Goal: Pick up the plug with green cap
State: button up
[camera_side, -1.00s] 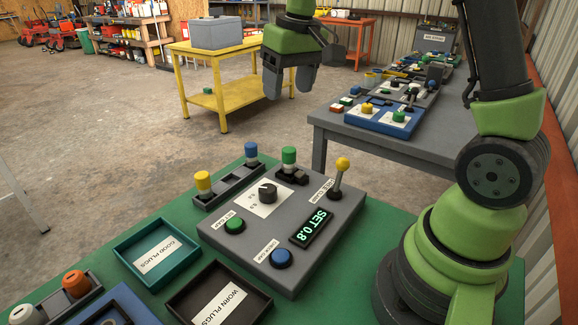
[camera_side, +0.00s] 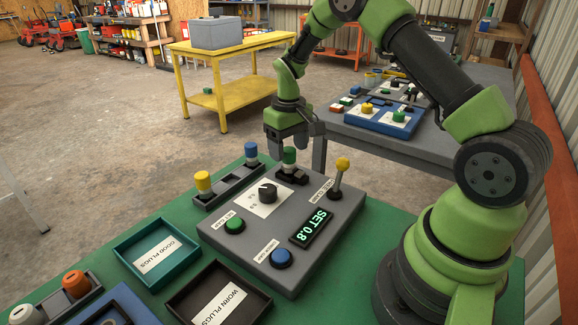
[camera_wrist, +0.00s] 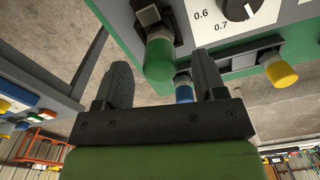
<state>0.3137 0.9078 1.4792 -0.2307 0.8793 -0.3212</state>
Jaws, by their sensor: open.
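The plug with the green cap (camera_side: 289,156) stands upright in a dark socket at the back of the grey control box (camera_side: 330,210). My gripper (camera_side: 287,142) points down just above and around the top of this plug, with its fingers apart. In the wrist view, the green cap (camera_wrist: 158,56) appears between the two open fingers of my gripper (camera_wrist: 163,72), nearer the left one. I cannot tell whether either finger touches it. The cap is not gripped.
A rack (camera_side: 228,186) left of the box holds a yellow-capped plug (camera_side: 203,182) and a blue-capped plug (camera_side: 251,153). A yellow-knobbed lever (camera_side: 341,174) stands right of the green cap. A teal tray (camera_side: 130,246) and a dark tray (camera_side: 180,301) lie in front left.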

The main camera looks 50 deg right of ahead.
notch_tip(320, 180, down, 2)
jog(key=shift+f, duration=0.2)
jog(key=c, duration=1)
